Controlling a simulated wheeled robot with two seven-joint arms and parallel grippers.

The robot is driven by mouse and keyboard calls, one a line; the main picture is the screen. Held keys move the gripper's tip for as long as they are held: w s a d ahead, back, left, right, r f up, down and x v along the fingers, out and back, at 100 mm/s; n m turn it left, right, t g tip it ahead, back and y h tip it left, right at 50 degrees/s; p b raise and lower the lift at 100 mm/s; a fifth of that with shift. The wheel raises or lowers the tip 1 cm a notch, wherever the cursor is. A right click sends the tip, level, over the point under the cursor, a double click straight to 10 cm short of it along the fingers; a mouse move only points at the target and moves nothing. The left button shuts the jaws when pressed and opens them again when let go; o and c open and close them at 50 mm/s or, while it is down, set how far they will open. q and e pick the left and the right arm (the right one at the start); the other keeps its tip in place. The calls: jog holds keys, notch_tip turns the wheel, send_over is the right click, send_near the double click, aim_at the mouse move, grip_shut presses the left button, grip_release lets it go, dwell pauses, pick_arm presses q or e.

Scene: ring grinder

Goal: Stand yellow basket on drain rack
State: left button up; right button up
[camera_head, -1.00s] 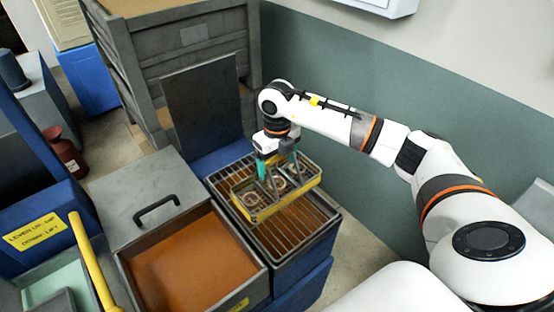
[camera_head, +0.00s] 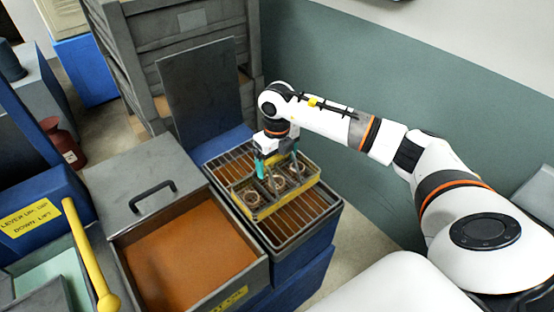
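The yellow basket (camera_head: 291,198) holds several metal rings and is at the drain rack (camera_head: 303,232), over the middle of its wire bars. I cannot tell for sure whether its underside touches the bars. My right gripper (camera_head: 279,170) is over the basket, with its teal fingers down at the basket's handle. It looks shut on the handle, though the fingertips are partly hidden. The rack sits on top of a blue stand with a brown inside showing between the bars. My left gripper is not in view.
A grey tank with brown liquid (camera_head: 188,262) stands left of the rack, with a handled lid (camera_head: 140,185) behind it. A yellow lever (camera_head: 90,258) rises at the lower left. A dark upright panel (camera_head: 201,98) and a grey crate (camera_head: 130,62) stand behind the rack.

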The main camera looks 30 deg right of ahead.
jog(key=shift+o, duration=0.3)
jog(key=shift+s, duration=0.1)
jog(key=shift+r, duration=0.1)
notch_tip(320, 180, up, 12)
jog(key=b, duration=0.4)
